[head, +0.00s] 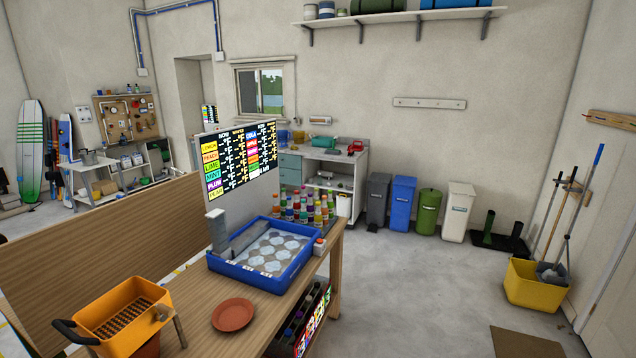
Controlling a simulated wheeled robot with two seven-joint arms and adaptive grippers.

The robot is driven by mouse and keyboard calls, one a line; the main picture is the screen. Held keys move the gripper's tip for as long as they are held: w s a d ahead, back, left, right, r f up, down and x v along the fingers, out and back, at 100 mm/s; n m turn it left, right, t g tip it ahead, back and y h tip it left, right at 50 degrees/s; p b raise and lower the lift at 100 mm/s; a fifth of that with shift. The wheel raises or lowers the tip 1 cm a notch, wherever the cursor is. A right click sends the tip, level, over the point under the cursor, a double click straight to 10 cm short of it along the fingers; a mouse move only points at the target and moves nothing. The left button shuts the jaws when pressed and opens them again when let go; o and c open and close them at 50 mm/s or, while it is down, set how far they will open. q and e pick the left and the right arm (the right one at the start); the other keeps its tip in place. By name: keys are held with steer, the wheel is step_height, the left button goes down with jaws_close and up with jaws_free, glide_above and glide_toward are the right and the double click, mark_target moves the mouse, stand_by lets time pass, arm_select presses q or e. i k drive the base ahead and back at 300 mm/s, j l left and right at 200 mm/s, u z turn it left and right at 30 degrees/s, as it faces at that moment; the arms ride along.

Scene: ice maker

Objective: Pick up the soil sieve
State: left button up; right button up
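The soil sieve (123,312) is an orange, box-shaped tray with a perforated dark bottom. It is at the lower left of the head view, at the near end of the wooden counter (205,336). A dark loop handle (72,332) sticks out on its left side. A terracotta-coloured pot (148,347) shows under or just in front of it; I cannot tell whether they touch. Neither of my grippers is in view.
A terracotta saucer (233,315) lies right of the sieve. A blue tray (233,270) with pale round items stands farther along, with several coloured bottles behind it. A wooden panel (100,250) rises along the counter's left side. The floor at right is mostly clear.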

mark_target(117, 323)
steer(key=u, duration=1.4)
